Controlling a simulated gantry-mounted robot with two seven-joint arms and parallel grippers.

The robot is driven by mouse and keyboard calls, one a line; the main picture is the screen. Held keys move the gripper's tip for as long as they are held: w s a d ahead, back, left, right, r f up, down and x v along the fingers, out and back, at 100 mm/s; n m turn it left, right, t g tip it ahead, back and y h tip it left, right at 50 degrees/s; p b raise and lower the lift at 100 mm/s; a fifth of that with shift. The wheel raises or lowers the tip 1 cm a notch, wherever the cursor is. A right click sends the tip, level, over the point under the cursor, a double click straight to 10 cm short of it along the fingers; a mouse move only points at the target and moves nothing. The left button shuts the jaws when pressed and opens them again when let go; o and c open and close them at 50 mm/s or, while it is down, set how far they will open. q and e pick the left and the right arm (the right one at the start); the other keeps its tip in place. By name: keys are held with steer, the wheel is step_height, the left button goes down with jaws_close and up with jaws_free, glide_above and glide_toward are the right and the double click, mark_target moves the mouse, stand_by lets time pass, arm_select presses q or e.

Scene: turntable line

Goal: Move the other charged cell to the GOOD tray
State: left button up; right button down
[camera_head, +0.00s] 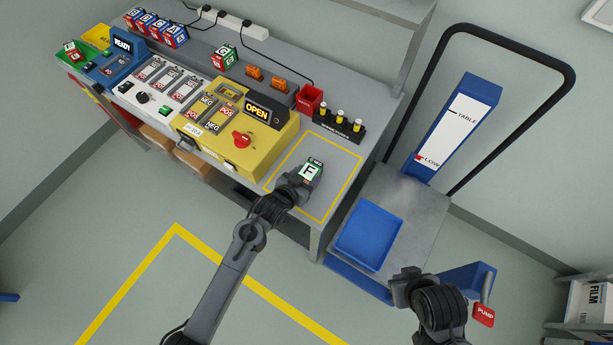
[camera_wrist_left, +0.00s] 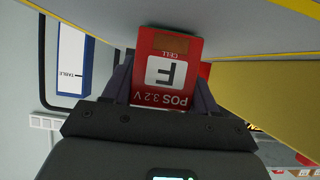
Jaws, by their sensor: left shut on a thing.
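My left gripper (camera_head: 301,179) is shut on a cell marked F (camera_head: 312,171), near the yellow-outlined area at the bench's right end. In the head view the cell shows green and white faces. In the left wrist view the cell (camera_wrist_left: 167,72) shows a red face reading "POS 3.2 V" between the two fingers. Whether it touches the bench I cannot tell. A green-and-white cell marked G (camera_head: 223,57) stands on the bench's back ledge. I cannot read a GOOD label on any tray. My right gripper (camera_head: 407,283) is at the lower right, its fingers unclear.
A yellow unit with an OPEN sign (camera_head: 258,110) stands left of the outlined area. A red bin (camera_head: 309,99) and a black rack (camera_head: 339,125) stand behind it. A blue tray (camera_head: 367,235) lies on the lift cart. Several cells stand at the back left.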

arm_select(q)
steer(key=shift+w+f, duration=0.1)
stand_by(0.3)
steer(key=o, duration=1.5)
steer(key=shift+f, duration=0.1)
